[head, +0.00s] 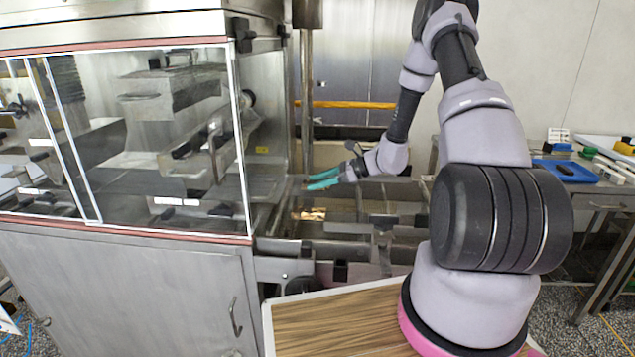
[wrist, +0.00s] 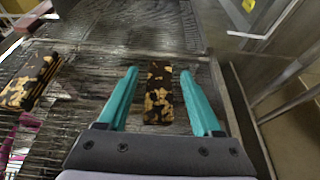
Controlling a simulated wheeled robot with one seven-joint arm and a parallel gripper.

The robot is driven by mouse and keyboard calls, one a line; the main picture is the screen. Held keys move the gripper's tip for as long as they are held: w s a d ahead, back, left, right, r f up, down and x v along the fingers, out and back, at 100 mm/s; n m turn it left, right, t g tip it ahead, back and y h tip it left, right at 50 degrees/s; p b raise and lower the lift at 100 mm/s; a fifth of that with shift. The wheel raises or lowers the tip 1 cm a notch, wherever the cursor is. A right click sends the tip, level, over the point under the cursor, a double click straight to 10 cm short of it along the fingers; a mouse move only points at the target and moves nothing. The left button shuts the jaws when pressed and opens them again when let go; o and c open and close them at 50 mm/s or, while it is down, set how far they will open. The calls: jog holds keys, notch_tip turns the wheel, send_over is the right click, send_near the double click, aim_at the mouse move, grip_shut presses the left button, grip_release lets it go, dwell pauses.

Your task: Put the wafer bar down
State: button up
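My gripper (head: 308,181) has two teal fingers and reaches over the mesh belt beside the glazed cabinet. In the wrist view my gripper (wrist: 158,72) is open. A chocolate-brown wafer bar with tan patches (wrist: 158,92) lies between the fingers, lengthwise along them, with a visible gap on each side. It appears to rest on the wire mesh (wrist: 110,60); its near end is close to the gripper body. A second, similar bar (wrist: 32,80) lies tilted on the left. In the head view a tan-patched bar (head: 312,214) shows below the fingers; I cannot tell which one.
The glazed steel cabinet (head: 150,130) stands left of the gripper. A wood-topped surface (head: 335,325) is in front. A side table with a blue tray (head: 566,171) is at the right. A steel wall edges the mesh on the wrist view's right.

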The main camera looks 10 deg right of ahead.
jog(key=shift+r, duration=0.15)
jog(key=v, duration=1)
jog(key=shift+d+r, duration=0.1)
jog(key=shift+d, duration=0.2)
jog(key=shift+s+d+r, duration=0.25)
jog(key=shift+d+r, duration=0.1)
jog(key=shift+d, duration=0.1)
jog(key=s+a+r+n+g+h, duration=0.1)
jog(key=s+a+r+n+h, duration=0.2)
jog(key=s+r+n, duration=0.45)
jog(key=s+a+r+n+g+h, duration=0.2)
jog(key=s+a+r+n+h, duration=0.15)
jog(key=r, duration=0.75)
jog(key=s+d+r+n+t+h, duration=0.1)
jog(key=s+r+n+t+h, duration=0.1)
jog(key=s+r, duration=0.3)
jog(key=s+d+r+n+t+h, duration=0.1)
jog(key=s+r+n+t, duration=0.3)
jog(key=s, duration=0.6)
notch_tip(320, 180, up, 2)
jog(key=shift+s+r+h, duration=0.1)
jog(key=shift+s+h, duration=0.2)
jog(key=shift+h, duration=0.35)
